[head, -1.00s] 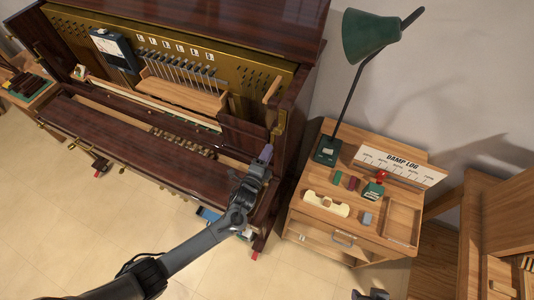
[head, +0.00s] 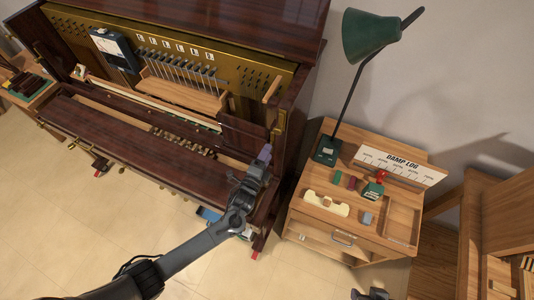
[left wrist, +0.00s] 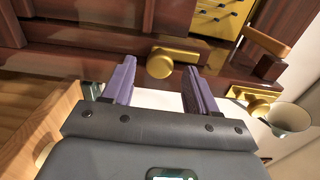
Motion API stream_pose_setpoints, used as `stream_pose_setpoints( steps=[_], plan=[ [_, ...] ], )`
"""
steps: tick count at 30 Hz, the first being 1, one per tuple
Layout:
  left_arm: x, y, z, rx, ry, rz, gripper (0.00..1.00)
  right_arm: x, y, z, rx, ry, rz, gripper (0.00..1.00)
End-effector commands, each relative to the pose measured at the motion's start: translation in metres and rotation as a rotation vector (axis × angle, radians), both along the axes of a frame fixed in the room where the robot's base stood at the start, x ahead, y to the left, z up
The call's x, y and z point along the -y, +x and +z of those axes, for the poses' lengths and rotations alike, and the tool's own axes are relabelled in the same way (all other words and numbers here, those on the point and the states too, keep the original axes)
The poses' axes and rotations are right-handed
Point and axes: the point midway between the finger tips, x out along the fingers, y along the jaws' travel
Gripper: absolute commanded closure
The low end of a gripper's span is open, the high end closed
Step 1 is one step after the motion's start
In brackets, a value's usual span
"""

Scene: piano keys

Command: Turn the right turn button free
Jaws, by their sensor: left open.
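A brass turn button (left wrist: 175,62) on the dark wood of the piano shows in the left wrist view, with a rounded end. My left gripper (left wrist: 158,80) is open, and the button lies ahead of and between its two purple fingers. I cannot tell whether a finger touches it. In the head view, my left gripper (head: 264,153) is at the right end of the piano (head: 110,130), below a brass fitting (head: 280,122) on the right side post. My gripper hides that part of the piano front. A dark piece at the bottom edge appears to be my right gripper (head: 371,294).
A wooden cabinet (head: 315,250) with a green lamp (head: 370,38), a damp log card and small items stands close to the right.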

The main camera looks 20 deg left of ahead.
Motion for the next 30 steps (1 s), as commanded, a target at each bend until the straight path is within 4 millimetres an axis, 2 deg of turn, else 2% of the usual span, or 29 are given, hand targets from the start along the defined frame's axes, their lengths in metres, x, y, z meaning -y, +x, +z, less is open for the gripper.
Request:
stream_pose_setpoints(
  steps=[15, 21, 30],
  plan=[
    [-0.004, -0.082, -0.002, -0.003, 0.000, -0.001, 0.42, 0.002, 0.000, 0.000, 0.000, -0.008, 0.006, 0.57],
    [-0.005, -0.097, -0.001, -0.002, 0.001, -0.001, 0.42, 0.001, 0.000, 0.000, 0.000, -0.005, 0.004, 0.57],
    [-0.005, -0.099, -0.001, -0.002, 0.001, 0.000, 0.42, 0.000, 0.000, 0.000, 0.000, 0.001, -0.001, 0.57]
  ],
)
